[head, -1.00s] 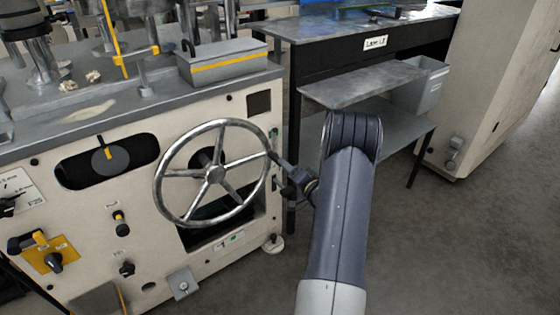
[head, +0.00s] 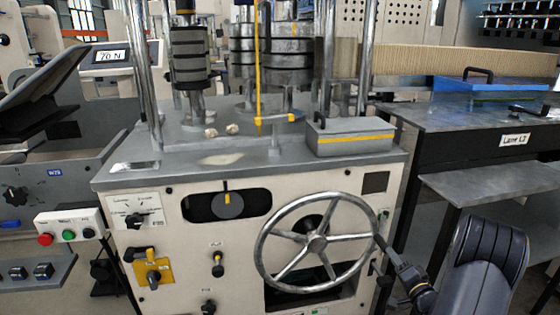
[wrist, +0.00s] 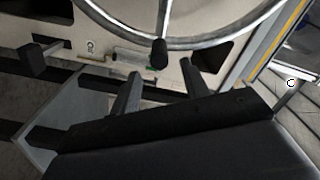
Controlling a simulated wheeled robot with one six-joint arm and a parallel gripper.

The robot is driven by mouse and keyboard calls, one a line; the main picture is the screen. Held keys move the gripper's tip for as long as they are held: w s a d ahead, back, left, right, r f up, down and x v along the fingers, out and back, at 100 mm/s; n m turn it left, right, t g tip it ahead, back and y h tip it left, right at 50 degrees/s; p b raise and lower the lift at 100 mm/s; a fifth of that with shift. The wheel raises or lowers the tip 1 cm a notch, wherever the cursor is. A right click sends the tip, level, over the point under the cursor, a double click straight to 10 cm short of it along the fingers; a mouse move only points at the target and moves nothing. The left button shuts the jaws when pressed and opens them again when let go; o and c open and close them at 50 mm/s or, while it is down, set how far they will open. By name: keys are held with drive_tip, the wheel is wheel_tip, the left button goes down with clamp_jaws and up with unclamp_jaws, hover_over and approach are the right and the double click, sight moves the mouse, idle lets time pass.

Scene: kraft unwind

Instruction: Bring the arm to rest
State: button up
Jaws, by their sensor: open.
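My gripper (wrist: 160,72) is open in the wrist view, its two dark fingers spread apart and nothing held between them. The black handle knob (wrist: 158,54) of the handwheel shows just beyond and between the fingertips; I cannot tell how large the gap is. In the head view my gripper (head: 394,259) is small and dark, close to the right rim of the spoked metal handwheel (head: 317,243). My arm (head: 487,262) reaches up from the lower right with its elbow bent, partly out of frame.
The handwheel sits on a cream machine (head: 180,260) with switches and a yellow-banded grey box (head: 350,137) on top. A dark bench (head: 460,115) with a lower grey shelf (head: 480,185) stands right, close behind my arm. A control box (head: 69,232) is at the left.

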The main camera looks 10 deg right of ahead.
sight(377, 236)
drive_tip(key=w, duration=0.7)
drive_tip(key=shift+a, duration=0.15)
drive_tip(key=shift+w, duration=0.35)
drive_tip(key=shift+s+r, duration=0.1)
drive_tip(key=shift+r, duration=0.3)
